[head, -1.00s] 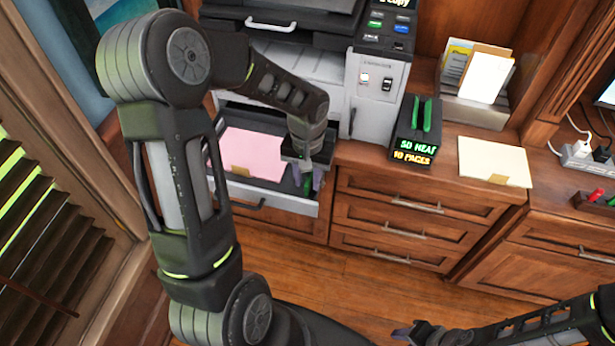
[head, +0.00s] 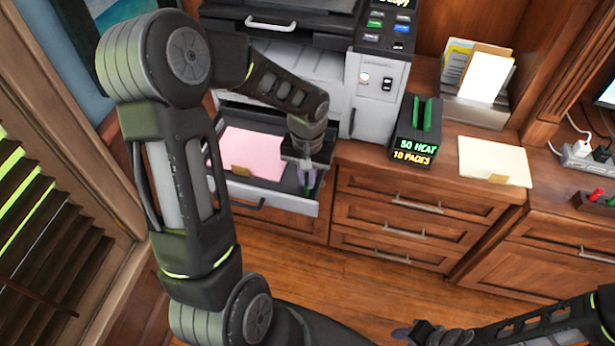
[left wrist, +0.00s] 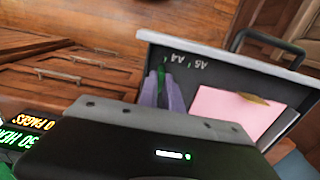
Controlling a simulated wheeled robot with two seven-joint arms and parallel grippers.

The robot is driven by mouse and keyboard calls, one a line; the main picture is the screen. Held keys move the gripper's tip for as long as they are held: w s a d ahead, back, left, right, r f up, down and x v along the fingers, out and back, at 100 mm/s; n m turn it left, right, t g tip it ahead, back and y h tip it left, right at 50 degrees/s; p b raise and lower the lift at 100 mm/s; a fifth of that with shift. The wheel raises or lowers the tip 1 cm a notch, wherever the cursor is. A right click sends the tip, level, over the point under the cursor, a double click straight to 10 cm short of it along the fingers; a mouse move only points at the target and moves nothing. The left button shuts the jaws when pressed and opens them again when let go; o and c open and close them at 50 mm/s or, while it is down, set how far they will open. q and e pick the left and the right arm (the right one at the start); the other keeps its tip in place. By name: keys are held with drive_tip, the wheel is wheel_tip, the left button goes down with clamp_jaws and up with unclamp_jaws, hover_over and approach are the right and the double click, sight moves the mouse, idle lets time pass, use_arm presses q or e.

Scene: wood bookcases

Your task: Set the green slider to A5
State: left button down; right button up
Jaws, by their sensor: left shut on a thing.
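The green slider (left wrist: 162,76) stands in the open paper tray (head: 270,198) of the printer, near the tray's front wall. My left gripper (head: 309,178) reaches down into the tray from above and is shut on the slider. In the left wrist view its purple-grey fingers (left wrist: 164,94) are either side of the slider, largely hiding it. The A4 label (left wrist: 178,57) and A5 label (left wrist: 199,64) show upside down on the tray wall; the slider is on the A4 side. My right gripper (head: 408,334) is low at the bottom right, its jaw state unclear.
Pink paper (head: 245,153) lies in the tray beside the slider. The printer (head: 378,95) stands behind it. A black box with lit text (head: 415,135) and a cream folder (head: 494,161) sit on the counter to the right. Drawers (head: 395,215) are below.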

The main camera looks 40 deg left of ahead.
idle(0.8)
use_arm(q)
drive_tip(key=a, duration=0.2)
drive_tip(key=s+a, duration=0.1)
drive_tip(key=a, duration=0.1)
drive_tip(key=shift+s+a, duration=0.1)
drive_tip(key=shift+s, duration=0.1)
drive_tip(key=c, duration=1.5)
unclamp_jaws()
wheel_tip(320, 180, up, 8)
drive_tip(key=shift+f, duration=0.1)
